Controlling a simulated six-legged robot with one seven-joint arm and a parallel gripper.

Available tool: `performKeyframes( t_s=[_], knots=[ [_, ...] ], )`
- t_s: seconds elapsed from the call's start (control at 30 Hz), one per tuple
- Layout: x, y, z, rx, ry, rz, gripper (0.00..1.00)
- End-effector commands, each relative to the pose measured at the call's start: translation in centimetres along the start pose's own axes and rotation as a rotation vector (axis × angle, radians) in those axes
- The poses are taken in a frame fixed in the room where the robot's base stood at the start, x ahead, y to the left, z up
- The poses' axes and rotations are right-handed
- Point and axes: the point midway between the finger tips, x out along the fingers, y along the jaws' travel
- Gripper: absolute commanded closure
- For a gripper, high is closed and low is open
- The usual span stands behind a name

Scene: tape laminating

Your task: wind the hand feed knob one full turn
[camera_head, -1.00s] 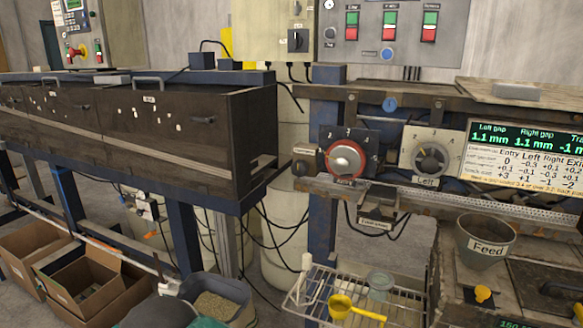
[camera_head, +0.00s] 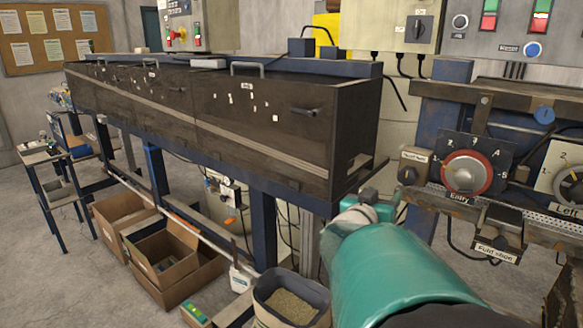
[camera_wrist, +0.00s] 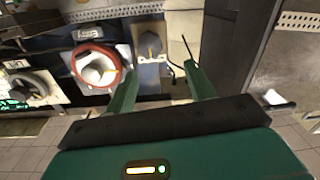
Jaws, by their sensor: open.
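In the head view my teal arm reaches toward the panel, and the fingertips cannot be made out.
A long dark oven-like box (camera_head: 260,120) stands left of the panel, close to my arm. The Left dial (camera_head: 570,188) is farther right. A bracket labelled Fold shoe (camera_head: 497,235) juts below the Entry dial. Cardboard boxes (camera_head: 165,260) and a bin (camera_head: 290,300) stand on the floor.

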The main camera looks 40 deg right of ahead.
Motion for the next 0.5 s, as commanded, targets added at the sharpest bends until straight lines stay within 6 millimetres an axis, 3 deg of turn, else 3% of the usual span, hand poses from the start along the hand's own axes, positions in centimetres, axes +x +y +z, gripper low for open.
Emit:
performKeyframes(
  t_s=[0.1, 0.27, 0.5],
  knots=[
    [0.8, 1.6, 0.2, -0.009, 0.006, 0.053, 0.46],
    [2.6, 1.8, 0.2, -0.011, 0.005, 0.053, 0.46],
    [7.4, 1.9, 0.2, -0.011, 0.006, 0.05, 0.46]
  ],
)
